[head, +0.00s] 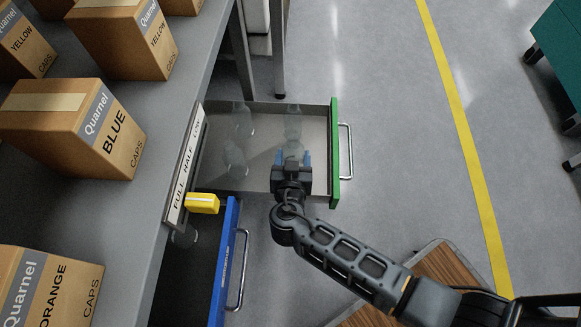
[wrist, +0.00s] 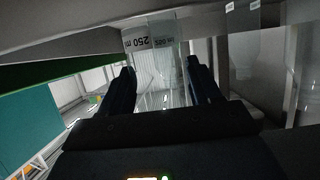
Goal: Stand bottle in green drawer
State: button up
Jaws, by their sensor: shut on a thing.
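The green drawer (head: 335,150) is pulled open, with its green front and metal handle on the right. My gripper (head: 293,160) is over the drawer's near right part, its fingers shut on a clear bottle (head: 293,122). In the wrist view the held bottle (wrist: 155,60) stands between the two fingers (wrist: 160,88), with a "250 m" label showing. Whether its base touches the drawer floor cannot be told. Two other clear bottles, a far one (head: 242,120) and a nearer one (head: 235,158), are in the drawer's left part.
A blue drawer (head: 226,262) is open nearer me, with a clear bottle (head: 186,237) partly hidden inside. A yellow block (head: 202,203) is at the bench edge by a "FULL HALF" sign (head: 184,170). Cap boxes (head: 75,125) stand on the bench (head: 165,95). A wood-topped stand (head: 435,268) is at lower right.

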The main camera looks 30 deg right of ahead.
jog(key=shift+w+a+f, duration=0.2)
jog(key=shift+a+f, duration=0.05)
jog(key=shift+f, duration=0.15)
jog(key=shift+f+b, duration=1.05)
jog(key=shift+f, duration=0.7)
jog(key=shift+f, duration=0.15)
jog(key=o, duration=1)
jog(key=shift+o, duration=0.2)
jog(key=shift+r, duration=0.2)
jog(key=p+v, duration=0.3)
jog(key=v, duration=0.9)
jog(key=shift+p, duration=0.35)
